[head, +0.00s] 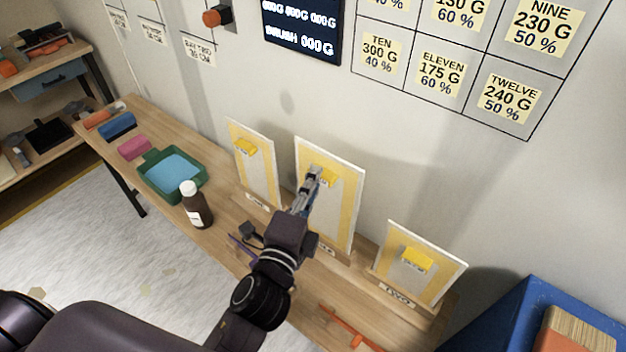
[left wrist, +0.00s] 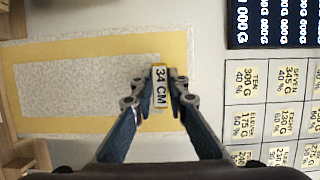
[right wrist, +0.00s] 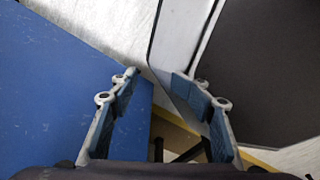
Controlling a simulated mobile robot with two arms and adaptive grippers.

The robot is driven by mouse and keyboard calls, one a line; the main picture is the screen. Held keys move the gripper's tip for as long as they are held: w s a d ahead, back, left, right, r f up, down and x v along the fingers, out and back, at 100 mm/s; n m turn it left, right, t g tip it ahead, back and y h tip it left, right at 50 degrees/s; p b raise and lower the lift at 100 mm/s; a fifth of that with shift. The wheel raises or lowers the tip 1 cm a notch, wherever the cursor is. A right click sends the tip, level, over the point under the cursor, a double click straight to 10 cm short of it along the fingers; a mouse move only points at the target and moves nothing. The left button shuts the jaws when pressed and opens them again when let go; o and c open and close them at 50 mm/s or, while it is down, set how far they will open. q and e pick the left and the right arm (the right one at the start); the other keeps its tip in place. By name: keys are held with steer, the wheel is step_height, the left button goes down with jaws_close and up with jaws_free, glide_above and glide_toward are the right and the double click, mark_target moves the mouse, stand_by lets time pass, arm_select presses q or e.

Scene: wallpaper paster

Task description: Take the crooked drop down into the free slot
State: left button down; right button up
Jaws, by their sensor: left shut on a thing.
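Three pale boards with yellow borders and yellow tabs stand along the back of the bench: a left board (head: 262,175), a middle board (head: 345,205) and a right board (head: 440,270). My left gripper (head: 313,176) is shut on the yellow tab of the middle board. In the left wrist view the tab (left wrist: 160,88) reads 34 CM between the fingertips, with the board (left wrist: 90,80) behind it. I cannot tell which board is crooked or which slot is free; my arm hides part of the bench. My right gripper (right wrist: 160,78) is open and empty.
A green tray (head: 150,190) with blue content and a brown bottle (head: 197,208) stand left on the wooden bench (head: 225,230). A wall chart (head: 450,50) and dark display (head: 300,28) hang above. A blue box (head: 520,315) is at lower right.

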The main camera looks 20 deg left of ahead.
arm_select(q)
steer(key=shift+f+b, duration=0.35)
steer(key=shift+f, duration=0.15)
arm_select(e)
steer(key=shift+f, duration=0.45)
arm_select(q)
steer(key=shift+f+b, duration=0.35)
arm_select(e)
steer(key=shift+w+d+f, duration=0.1)
steer(key=shift+d+f, duration=0.05)
steer(key=shift+f, duration=0.2)
arm_select(q)
steer(key=shift+f, duration=0.1)
arm_select(e)
steer(key=shift+d, duration=0.25)
arm_select(q)
steer(key=c, duration=1.8)
jaws_free()
steer(key=s, duration=0.8)
arm_select(e)
steer(key=shift+d, duration=0.25)
steer(key=shift+r, duration=0.15)
